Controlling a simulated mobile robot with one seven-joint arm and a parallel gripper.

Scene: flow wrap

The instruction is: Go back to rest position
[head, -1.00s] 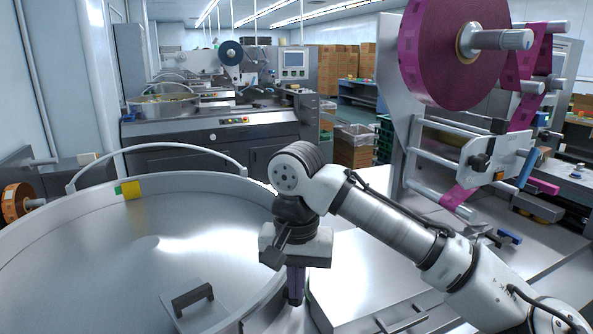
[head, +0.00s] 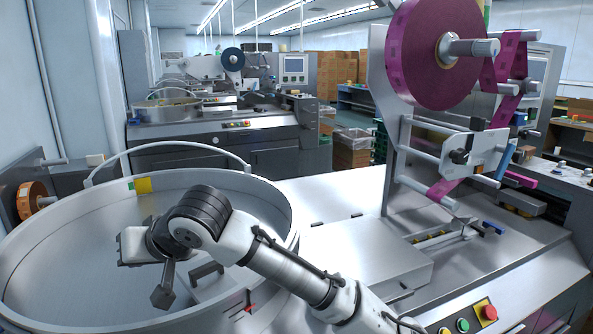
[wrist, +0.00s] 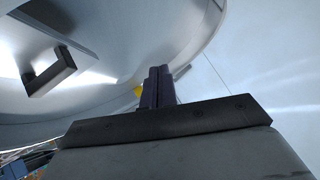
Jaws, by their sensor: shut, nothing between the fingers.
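My gripper (wrist: 157,86) shows in the wrist view as two dark purple fingers side by side, pressed together with nothing between them. In the head view my wrist and the pale gripper body are over the large round steel bowl (head: 60,265), inside its rim as seen from here. The bowl also fills the upper left of the wrist view (wrist: 110,75). My arm reaches in from the bottom right of the head view.
A steel machine deck (head: 310,195) lies right of the bowl. A purple film roll (head: 420,50) stands above it on a frame. A curved rail (head: 150,147) rises over the bowl's far rim. A red stop button (head: 489,312) and green button are at the front right. Cartons (head: 340,75) stand far behind.

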